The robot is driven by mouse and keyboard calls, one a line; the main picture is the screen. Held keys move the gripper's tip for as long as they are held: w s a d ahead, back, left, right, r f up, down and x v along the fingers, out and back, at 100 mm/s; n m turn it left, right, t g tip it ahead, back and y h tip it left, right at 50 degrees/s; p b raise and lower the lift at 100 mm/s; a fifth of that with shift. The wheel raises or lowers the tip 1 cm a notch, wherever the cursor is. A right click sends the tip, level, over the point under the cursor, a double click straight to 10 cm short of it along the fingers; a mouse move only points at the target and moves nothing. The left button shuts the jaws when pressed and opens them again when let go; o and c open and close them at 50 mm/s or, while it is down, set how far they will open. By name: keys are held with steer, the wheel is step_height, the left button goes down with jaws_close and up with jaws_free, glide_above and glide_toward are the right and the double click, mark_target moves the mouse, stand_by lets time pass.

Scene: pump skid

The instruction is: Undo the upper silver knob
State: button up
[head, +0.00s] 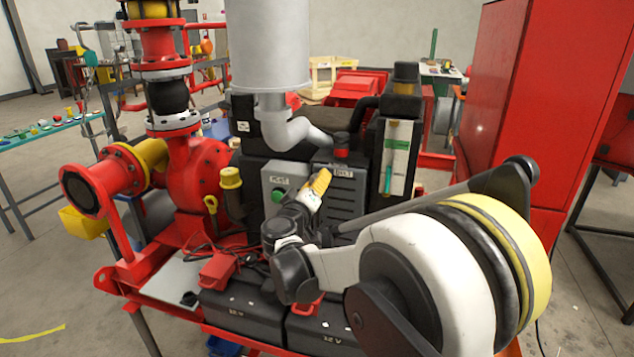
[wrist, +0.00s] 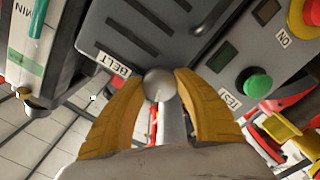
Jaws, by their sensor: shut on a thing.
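The silver knob (wrist: 158,84) is round and sits at the edge of the grey vented cover (wrist: 135,35), beside the BELT label (wrist: 113,64). My gripper (wrist: 160,88) has its two yellow fingers on either side of the knob, shut on it. In the head view my gripper (head: 319,184) is at the upper part of the vented cover (head: 342,205), left of the BELT label; it hides the knob there. A second small silver round piece (wrist: 197,30) shows at the cover's side edge in the wrist view, lower on the machine.
A grey control box (head: 290,182) with a green button (head: 277,195) stands close left of my gripper. A gauge panel (head: 398,157) is at the right. Black 12 V batteries (head: 243,313) lie below. A red pump (head: 205,170) stands at the left.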

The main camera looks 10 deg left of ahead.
steer(key=shift+r+m, duration=0.1)
steer(key=shift+m, duration=1.9)
steer(key=o, duration=1.2)
steer(key=s, duration=0.8)
steer(key=s+a, duration=0.1)
steer(key=s, duration=0.3)
steer(key=shift+d, duration=0.1)
